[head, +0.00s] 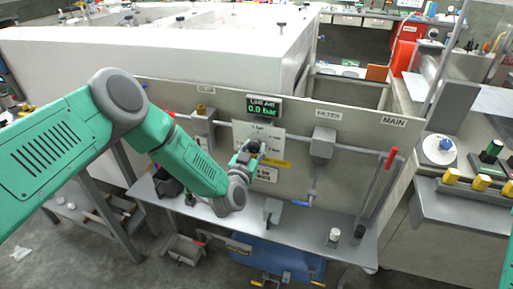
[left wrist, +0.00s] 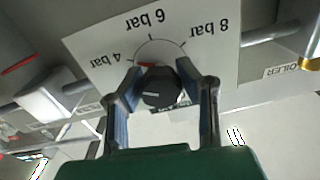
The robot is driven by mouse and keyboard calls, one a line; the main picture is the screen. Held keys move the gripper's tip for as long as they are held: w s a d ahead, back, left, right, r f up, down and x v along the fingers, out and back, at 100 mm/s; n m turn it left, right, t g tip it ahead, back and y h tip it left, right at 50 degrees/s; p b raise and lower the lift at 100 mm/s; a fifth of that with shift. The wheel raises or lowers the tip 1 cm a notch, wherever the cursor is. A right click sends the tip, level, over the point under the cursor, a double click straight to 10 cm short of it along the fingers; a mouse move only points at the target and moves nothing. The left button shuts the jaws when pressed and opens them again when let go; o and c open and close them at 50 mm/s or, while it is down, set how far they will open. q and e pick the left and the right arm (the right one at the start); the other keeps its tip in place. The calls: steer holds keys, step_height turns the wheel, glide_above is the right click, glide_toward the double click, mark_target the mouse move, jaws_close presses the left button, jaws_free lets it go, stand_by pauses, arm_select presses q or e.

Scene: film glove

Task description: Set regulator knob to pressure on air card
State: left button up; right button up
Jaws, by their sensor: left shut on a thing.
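The regulator knob (left wrist: 163,88) is black and faceted, with a pale line pointing left in the left wrist view. Behind it is a white dial plate (left wrist: 95,45), upside down there, marked 4, 6 and 8 bar. A small red mark shows at the knob's edge near 4 bar. My left gripper (left wrist: 160,92) has one finger on each side of the knob and is shut on it. In the head view my left gripper (head: 248,155) partly hides the knob. The green display (head: 264,107) reads 0.0 bar. A small printed card (head: 266,175) below is too small to read.
A red-handled lever (head: 390,158) stands under the MAIN label at the right. A grey box (head: 323,142) and pipes run along the panel. A grey shelf (head: 305,232) lies below, with a blue tank (head: 275,258) underneath. An OILER label (left wrist: 283,71) is nearby.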

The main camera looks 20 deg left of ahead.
arm_select(q)
steer(key=shift+w+a+r, duration=0.1)
steer(key=shift+a+r, duration=0.05)
jaws_close()
steer(key=shift+d+r, duration=0.1)
steer(key=shift+d, duration=0.25)
arm_select(e)
steer(key=shift+a, duration=0.2)
arm_select(q)
steer(key=shift+m, duration=0.4)
steer(key=shift+a+m, duration=0.15)
steer(key=shift+m, duration=0.75)
steer(key=m, duration=0.3)
steer(key=m+b, duration=0.2)
steer(key=m, duration=0.4)
arm_select(e)
steer(key=shift+a+f, duration=0.15)
steer(key=shift+f, duration=0.8)
arm_select(q)
steer(key=shift+f+m, duration=0.2)
steer(key=shift+m, duration=0.1)
